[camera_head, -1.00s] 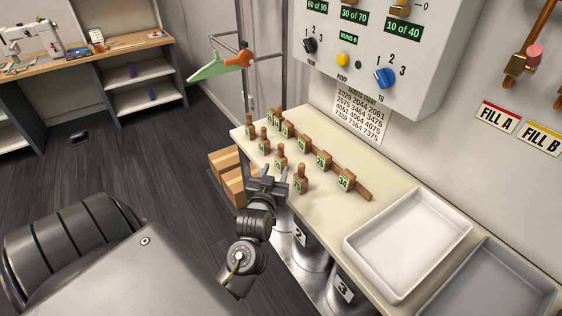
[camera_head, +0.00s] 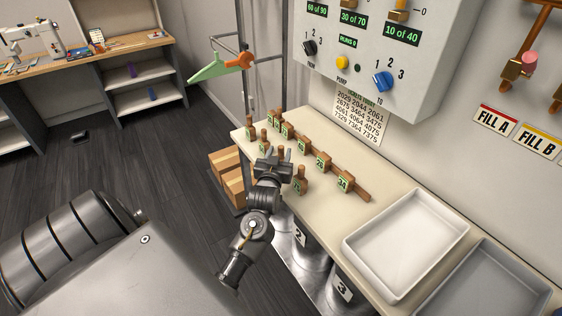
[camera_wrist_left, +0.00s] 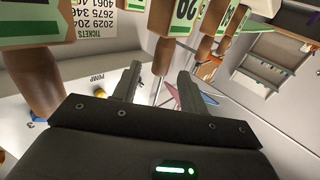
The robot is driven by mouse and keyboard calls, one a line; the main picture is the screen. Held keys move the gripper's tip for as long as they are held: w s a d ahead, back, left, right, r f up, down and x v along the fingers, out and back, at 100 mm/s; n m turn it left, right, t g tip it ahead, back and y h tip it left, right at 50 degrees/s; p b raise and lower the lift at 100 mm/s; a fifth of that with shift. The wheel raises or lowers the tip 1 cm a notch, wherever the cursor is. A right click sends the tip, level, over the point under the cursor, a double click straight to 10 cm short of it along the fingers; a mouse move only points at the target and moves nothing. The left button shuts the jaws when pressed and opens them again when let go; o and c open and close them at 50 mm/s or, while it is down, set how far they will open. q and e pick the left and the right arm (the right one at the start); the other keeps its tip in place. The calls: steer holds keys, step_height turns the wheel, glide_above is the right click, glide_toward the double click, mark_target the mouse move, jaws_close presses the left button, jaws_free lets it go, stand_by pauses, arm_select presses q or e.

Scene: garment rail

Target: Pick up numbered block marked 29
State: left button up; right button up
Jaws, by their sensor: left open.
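Small numbered blocks with green-framed labels and wooden pegs stand on the cream counter (camera_head: 392,190). No label in the head view reads clearly as 29. In the left wrist view, a block (camera_wrist_left: 187,14) near the top middle bears a partly cut-off number that looks like 20 or 29, its peg (camera_wrist_left: 163,55) close to the fingers. My left gripper (camera_head: 274,164) is over the counter's front edge among the front blocks and hides one behind it. Its fingers (camera_wrist_left: 159,72) are apart with nothing visibly held. My right gripper is not in view.
A front block (camera_head: 300,182) stands just right of the gripper. A back row includes blocks marked like 26 (camera_head: 321,161) and 34 (camera_head: 345,182). A white tray (camera_head: 352,243) lies to the right. The control panel (camera_head: 440,62) hangs above the counter.

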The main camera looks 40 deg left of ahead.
mark_target(280, 150)
arm_select(q)
steer(key=x, duration=0.3)
steer(key=shift+w, duration=0.15)
steer(key=shift+c, duration=0.2)
jaws_close()
